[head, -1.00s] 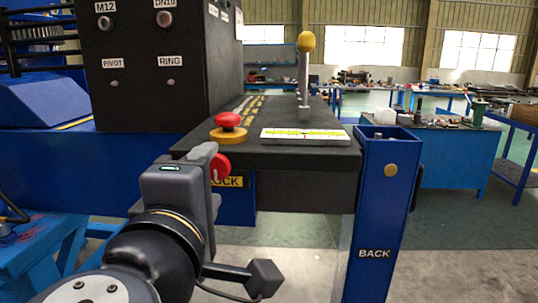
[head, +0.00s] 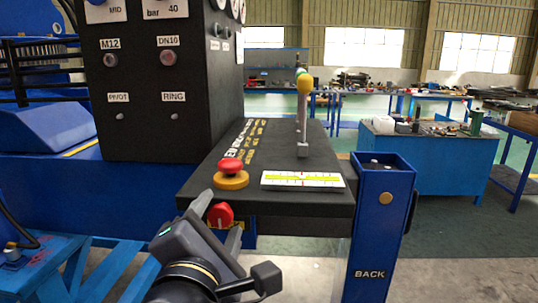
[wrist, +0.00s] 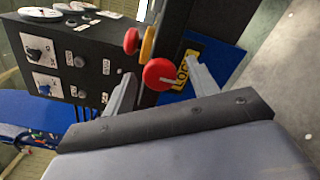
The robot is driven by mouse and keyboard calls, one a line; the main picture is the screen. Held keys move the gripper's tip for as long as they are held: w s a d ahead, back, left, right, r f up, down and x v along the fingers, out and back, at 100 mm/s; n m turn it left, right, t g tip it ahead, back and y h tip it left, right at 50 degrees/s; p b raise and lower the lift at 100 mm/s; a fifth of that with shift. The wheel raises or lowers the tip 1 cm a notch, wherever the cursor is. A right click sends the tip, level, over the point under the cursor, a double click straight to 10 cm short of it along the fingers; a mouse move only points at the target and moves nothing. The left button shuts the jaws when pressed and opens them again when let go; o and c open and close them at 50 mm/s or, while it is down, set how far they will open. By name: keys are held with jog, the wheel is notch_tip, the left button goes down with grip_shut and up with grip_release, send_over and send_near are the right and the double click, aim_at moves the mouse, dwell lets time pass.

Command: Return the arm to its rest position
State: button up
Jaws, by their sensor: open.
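My gripper (head: 218,222) is at the lower middle of the head view, at the front of the black console (head: 262,207). It is open, with nothing held. In the wrist view its two fingers (wrist: 163,84) stand apart, and a red round knob (wrist: 158,74) shows between them. The knob is on the console's front beside the yellow LOCK label (wrist: 192,64). In the head view the knob (head: 220,214) is partly behind the fingers. I cannot tell how far the fingertips are from it.
A red mushroom button on a yellow base (head: 231,173), a white gauge strip (head: 303,180) and a yellow-tipped lever (head: 304,120) are on the console top. A black panel (head: 150,95) rises at left. A blue BACK post (head: 378,230) stands at right.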

jog(key=n+p, duration=0.3)
jog(key=p, duration=0.1)
jog(key=n+p, duration=0.2)
jog(key=shift+r+n, duration=0.25)
jog(key=shift+n, duration=0.05)
jog(key=shift+f+n+p, duration=0.15)
jog(key=shift+n+p, duration=0.9)
jog(key=shift+n, duration=0.15)
jog(key=shift+f+n, duration=0.1)
jog(key=shift+n, duration=0.2)
jog(key=shift+d+f, duration=0.1)
